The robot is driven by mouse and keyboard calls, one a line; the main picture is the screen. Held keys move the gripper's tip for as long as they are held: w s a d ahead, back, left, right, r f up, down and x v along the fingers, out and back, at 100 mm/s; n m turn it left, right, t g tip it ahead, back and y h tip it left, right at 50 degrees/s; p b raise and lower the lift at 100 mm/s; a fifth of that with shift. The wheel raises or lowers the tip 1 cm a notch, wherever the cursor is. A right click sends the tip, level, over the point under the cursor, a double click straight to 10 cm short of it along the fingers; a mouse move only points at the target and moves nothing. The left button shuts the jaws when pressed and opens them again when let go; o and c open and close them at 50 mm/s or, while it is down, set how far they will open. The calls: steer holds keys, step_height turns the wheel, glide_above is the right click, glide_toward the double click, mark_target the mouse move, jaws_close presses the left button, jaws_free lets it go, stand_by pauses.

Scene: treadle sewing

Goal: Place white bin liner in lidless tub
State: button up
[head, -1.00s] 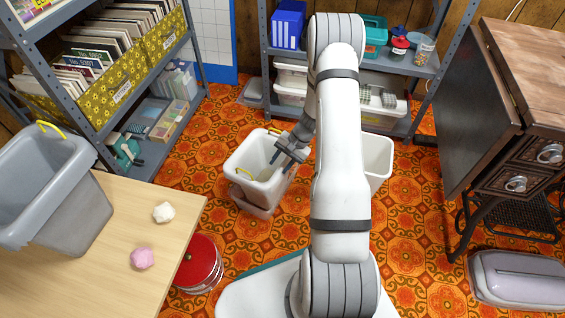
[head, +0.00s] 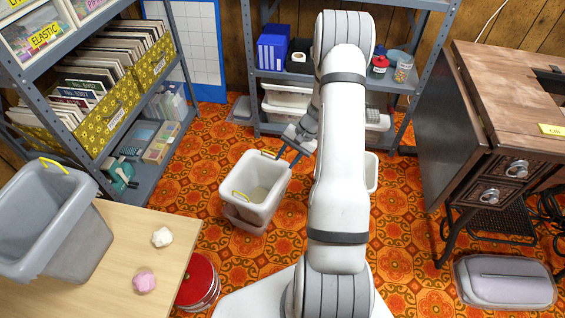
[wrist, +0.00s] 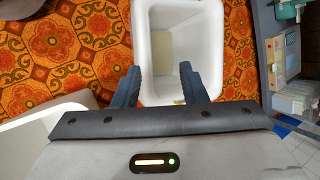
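A crumpled white wad (head: 162,237), which looks like the white bin liner, lies on the wooden table at left. A similar pink wad (head: 144,282) lies near it. An open white tub (head: 240,205) with yellow handles stands on the floor and looks empty. It also shows in the wrist view (wrist: 217,45). A second white tub (head: 371,172) is mostly hidden behind my arm. No lid shows on either. My gripper (head: 291,152) is at the first tub's upper right in the head view. In the wrist view (wrist: 158,88) its fingers are apart with nothing between them.
A grey bin (head: 85,255) with a yellow handle stands on the table (head: 115,300). A red round tin (head: 200,282) is beside the table. Shelves line the left and back. A sewing cabinet (head: 490,120) and a lilac-grey case (head: 505,282) are at right. Patterned floor is open between.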

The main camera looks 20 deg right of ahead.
steer(key=s+a+r+n+h, duration=0.1)
steer(key=s+a+r+n, duration=0.3)
steer(key=r, duration=0.6)
steer(key=s+a+r+n+h, duration=0.1)
steer(key=s+a+r+h, duration=0.15)
steer(key=a+r, duration=0.5)
steer(key=s+a+r+n+h, duration=0.2)
steer(key=s+a+r+n, duration=0.2)
steer(key=s+r, duration=0.6)
steer(key=s, duration=0.5)
steer(key=shift+s+r+t+h, duration=0.2)
steer(key=shift+r+t+h, duration=0.1)
steer(key=shift+t+h, duration=0.1)
step_height(320, 180, up, 34)
steer(key=t+p, duration=0.1)
steer(key=p, duration=3)
steer(key=shift+d, duration=0.15)
